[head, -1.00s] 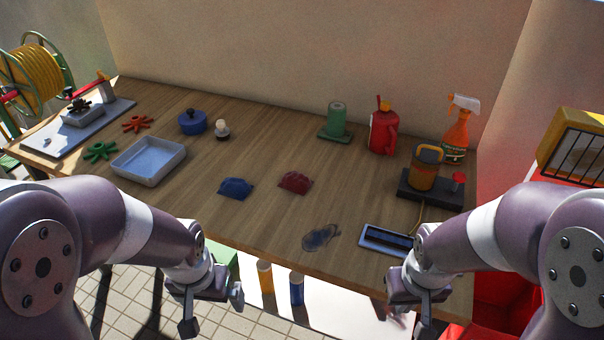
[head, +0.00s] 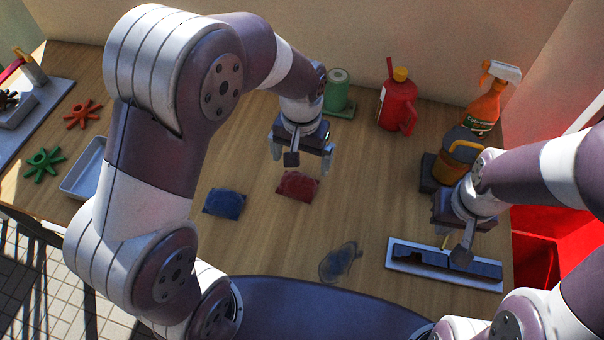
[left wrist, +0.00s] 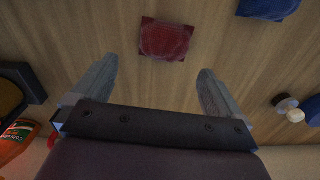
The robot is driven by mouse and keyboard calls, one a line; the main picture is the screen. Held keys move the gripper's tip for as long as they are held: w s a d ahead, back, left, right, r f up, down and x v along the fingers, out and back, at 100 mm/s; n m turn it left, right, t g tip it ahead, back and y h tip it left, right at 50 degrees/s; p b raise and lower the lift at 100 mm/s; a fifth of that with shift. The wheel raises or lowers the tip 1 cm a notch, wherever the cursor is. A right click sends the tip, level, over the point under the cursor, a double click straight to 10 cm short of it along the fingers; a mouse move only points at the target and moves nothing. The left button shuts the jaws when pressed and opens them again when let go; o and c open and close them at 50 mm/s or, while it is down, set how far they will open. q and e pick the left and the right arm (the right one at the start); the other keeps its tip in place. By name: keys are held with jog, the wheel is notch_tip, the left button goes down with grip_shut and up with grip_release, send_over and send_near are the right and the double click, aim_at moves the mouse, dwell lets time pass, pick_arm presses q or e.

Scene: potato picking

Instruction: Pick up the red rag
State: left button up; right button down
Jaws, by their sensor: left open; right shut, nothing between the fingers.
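The red rag (head: 298,187) lies crumpled on the wooden table, near the middle. It also shows in the left wrist view (left wrist: 166,40), beyond the fingertips and between their lines. My left gripper (head: 301,166) is open and empty above the table, just behind the rag in the head view; its two fingers (left wrist: 156,68) are spread in the left wrist view. It does not touch the rag. My right gripper (head: 462,257) is shut and empty, above the grey tray at the right.
A blue rag (head: 224,203) lies left of the red one, and a dark grey rag (head: 340,262) lies in front. A grey tray (head: 398,262), a red canister (head: 398,105), a spray bottle (head: 483,108) and a green roll (head: 337,92) stand around. Table between rags is clear.

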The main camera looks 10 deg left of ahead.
aim_at(297, 178)
pick_arm(q)
jog(key=f, duration=0.3)
jog(key=a+f, duration=0.1)
jog(key=shift+w+f, duration=0.25)
jog(key=shift+w, duration=0.15)
jog(key=f, duration=0.2)
jog(key=s+f+p, duration=0.1)
jog(key=f, duration=0.1)
jog(key=shift+f, duration=0.15)
jog(key=shift+w+f, duration=0.1)
jog(key=shift+w, duration=0.1)
jog(key=shift+s, duration=0.1)
jog(key=c, duration=0.8)
